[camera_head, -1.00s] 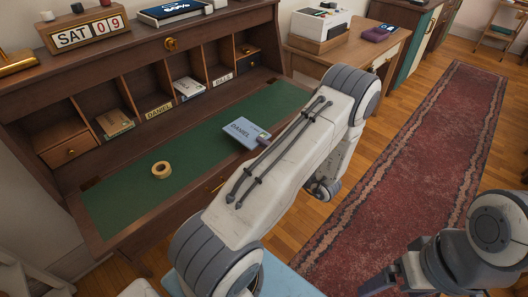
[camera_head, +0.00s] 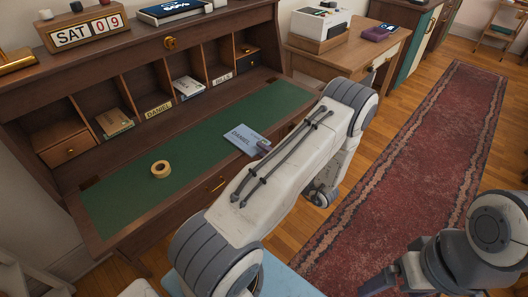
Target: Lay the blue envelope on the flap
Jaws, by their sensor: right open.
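The blue envelope (camera_head: 243,137), marked DANIEL, is at the front right part of the green-topped desk flap (camera_head: 205,145). It looks almost level, on or just above the flap; I cannot tell whether it rests fully. My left gripper (camera_head: 263,146) is at the envelope's right end, mostly hidden behind my own arm, and appears shut on it. The envelope's right edge is partly covered. My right gripper (camera_head: 376,284) is low at the bottom right, over the floor, open and away from the envelope.
A tape roll (camera_head: 161,169) lies on the left half of the flap. Behind are pigeonholes with a DANIEL label (camera_head: 158,110), a book (camera_head: 114,122) and papers (camera_head: 188,87). A side table (camera_head: 350,48) stands right. The red rug (camera_head: 415,165) is clear.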

